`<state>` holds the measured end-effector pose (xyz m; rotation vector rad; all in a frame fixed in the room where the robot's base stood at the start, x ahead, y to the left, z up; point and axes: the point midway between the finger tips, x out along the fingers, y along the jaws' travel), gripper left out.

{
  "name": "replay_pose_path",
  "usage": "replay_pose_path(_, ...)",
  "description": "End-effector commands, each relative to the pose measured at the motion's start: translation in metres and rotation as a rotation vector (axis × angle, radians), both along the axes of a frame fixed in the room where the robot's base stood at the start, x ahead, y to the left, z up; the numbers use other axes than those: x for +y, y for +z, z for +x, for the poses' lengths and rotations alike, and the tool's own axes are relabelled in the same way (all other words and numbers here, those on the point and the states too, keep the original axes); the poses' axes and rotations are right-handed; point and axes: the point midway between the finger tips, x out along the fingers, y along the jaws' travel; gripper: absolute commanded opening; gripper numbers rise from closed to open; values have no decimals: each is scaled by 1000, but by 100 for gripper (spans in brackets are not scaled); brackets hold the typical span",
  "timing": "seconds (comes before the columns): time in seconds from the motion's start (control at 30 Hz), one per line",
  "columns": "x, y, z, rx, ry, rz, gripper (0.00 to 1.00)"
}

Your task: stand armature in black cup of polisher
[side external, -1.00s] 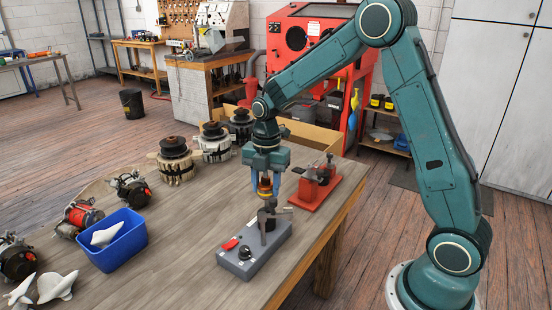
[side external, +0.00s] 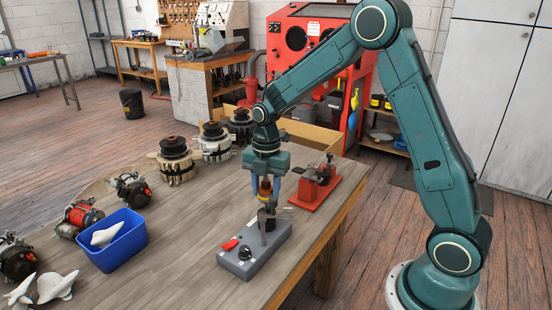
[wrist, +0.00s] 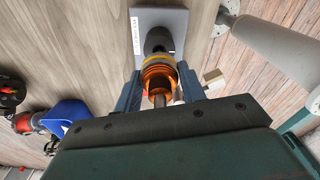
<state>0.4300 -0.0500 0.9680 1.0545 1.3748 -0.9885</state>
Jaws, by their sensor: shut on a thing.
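The armature (side external: 265,186), with copper-orange and yellow bands, is gripped upright in my gripper (side external: 265,192). In the wrist view the armature (wrist: 158,75) sits between the two blue fingers of my gripper (wrist: 160,88), which are shut on it. The polisher (side external: 238,266) is a grey box with a red switch and a black knob. Its black cup (side external: 270,224) is directly below the armature, partly behind an upright plate. In the wrist view the cup (wrist: 158,38) lines up with the armature's far end. I cannot tell whether the armature's lower end is inside the cup.
A red fixture (side external: 316,188) stands close by, to the right of my gripper. A blue bin (side external: 122,252) with a pale part stands left of the polisher. Several alternator parts line the table's left and back. The table between bin and polisher is clear.

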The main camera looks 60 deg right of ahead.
Motion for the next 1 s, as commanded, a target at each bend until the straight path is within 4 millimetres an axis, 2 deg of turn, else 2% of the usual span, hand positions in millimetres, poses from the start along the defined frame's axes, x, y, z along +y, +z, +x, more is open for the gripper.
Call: replay_pose_path(1.0, 0, -7, 1, -2, 0, 0, 0)
